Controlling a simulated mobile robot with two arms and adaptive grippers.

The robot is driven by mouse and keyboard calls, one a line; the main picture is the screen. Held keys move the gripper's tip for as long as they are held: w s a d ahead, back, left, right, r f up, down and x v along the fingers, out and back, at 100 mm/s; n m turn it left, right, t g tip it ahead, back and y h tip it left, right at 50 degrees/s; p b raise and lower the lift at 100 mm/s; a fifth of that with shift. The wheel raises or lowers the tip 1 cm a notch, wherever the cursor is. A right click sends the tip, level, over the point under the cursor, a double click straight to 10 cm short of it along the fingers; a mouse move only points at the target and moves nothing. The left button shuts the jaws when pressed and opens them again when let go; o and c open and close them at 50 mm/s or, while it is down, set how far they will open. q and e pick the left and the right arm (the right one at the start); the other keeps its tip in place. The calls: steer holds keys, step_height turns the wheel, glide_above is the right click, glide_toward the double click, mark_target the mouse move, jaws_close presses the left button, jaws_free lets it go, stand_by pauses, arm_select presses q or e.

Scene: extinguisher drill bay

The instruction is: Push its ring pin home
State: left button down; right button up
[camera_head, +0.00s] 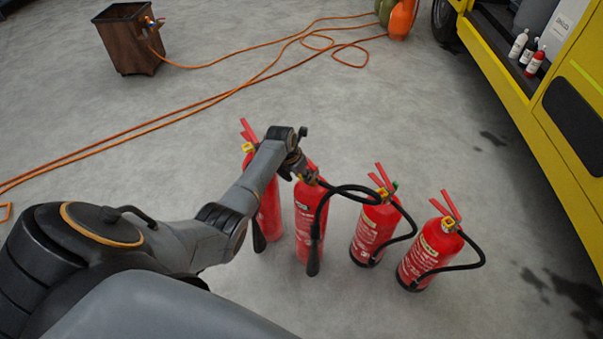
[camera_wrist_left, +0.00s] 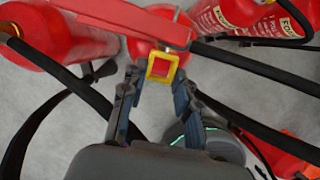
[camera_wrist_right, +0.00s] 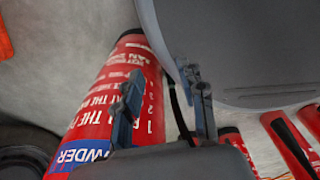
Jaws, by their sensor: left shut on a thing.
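Several red fire extinguishers stand in a row on the floor. My left gripper (camera_head: 298,168) is at the head of the second extinguisher from the left (camera_head: 309,215). In the left wrist view, the yellow ring pin (camera_wrist_left: 162,67) sits between the fingertips of my left gripper (camera_wrist_left: 158,80), under a red lever (camera_wrist_left: 125,18). The gripper is shut on this ring. The pin's shaft and its hole are hidden. My right gripper (camera_wrist_right: 163,95) is open, with a red extinguisher (camera_wrist_right: 115,90) labelled powder behind its fingers. It does not show in the head view.
The other extinguishers (camera_head: 268,210) (camera_head: 375,228) (camera_head: 430,253) stand close by, with black hoses between them. A yellow vehicle (camera_head: 520,110) is at the right. A brown bin (camera_head: 128,45) and an orange hose (camera_head: 225,95) lie farther back. The middle floor is clear.

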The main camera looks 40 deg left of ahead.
arm_select(q)
steer(key=shift+p, duration=0.45)
stand_by(0.7)
steer(key=shift+p, duration=1.95)
stand_by(3.5)
stand_by(0.4)
steer(key=c, duration=0.9)
jaws_free()
